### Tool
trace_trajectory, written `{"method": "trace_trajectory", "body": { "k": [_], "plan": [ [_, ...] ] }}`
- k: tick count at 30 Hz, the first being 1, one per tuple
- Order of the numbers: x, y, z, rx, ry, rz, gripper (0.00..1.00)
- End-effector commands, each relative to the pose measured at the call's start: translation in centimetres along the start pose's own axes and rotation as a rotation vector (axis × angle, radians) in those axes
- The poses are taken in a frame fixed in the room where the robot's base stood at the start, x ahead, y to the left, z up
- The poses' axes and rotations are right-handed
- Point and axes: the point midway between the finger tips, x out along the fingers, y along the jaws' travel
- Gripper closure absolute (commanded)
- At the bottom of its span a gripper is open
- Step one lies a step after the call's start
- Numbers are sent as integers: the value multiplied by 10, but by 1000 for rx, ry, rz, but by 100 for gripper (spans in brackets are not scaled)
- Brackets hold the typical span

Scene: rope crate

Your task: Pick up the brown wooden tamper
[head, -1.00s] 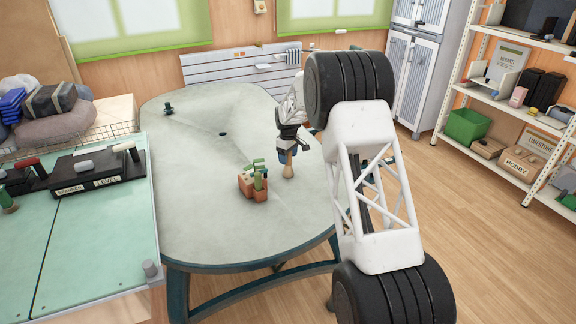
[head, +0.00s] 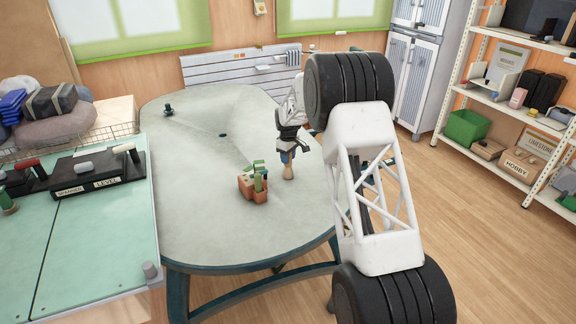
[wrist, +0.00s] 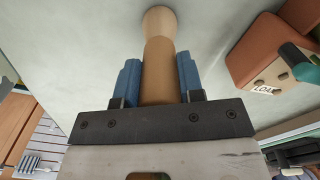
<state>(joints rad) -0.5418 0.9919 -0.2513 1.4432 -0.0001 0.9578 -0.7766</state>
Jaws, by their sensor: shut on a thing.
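The brown wooden tamper (head: 288,172) stands upright on the grey-green round-ended table (head: 210,225), with a paler, wider end at the bottom. My gripper (head: 286,157) is at its upper part in the head view. In the wrist view the tamper (wrist: 158,60) lies between the two blue finger pads of my gripper (wrist: 158,82), one pad close on each side. The gripper is shut on it. The tamper's top end is hidden by the gripper body. I cannot tell whether its foot touches the table.
A terracotta block holder with green-handled tools (head: 250,188) stands just left of the tamper; it also shows in the wrist view (wrist: 270,55). A small dark object (head: 168,109) sits at the table's far left. The table's middle and left are clear.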

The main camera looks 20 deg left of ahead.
Motion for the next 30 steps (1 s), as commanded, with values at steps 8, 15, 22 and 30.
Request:
{"method": "trace_trajectory", "body": {
  "k": [8,15,22,30],
  "plan": [
    [-3,0,0,0,1,1,100],
    [-15,0,0,0,1,1,100],
    [-37,0,0,0,1,1,100],
    [-39,-18,18,0,1,1,100]
  ]
}}
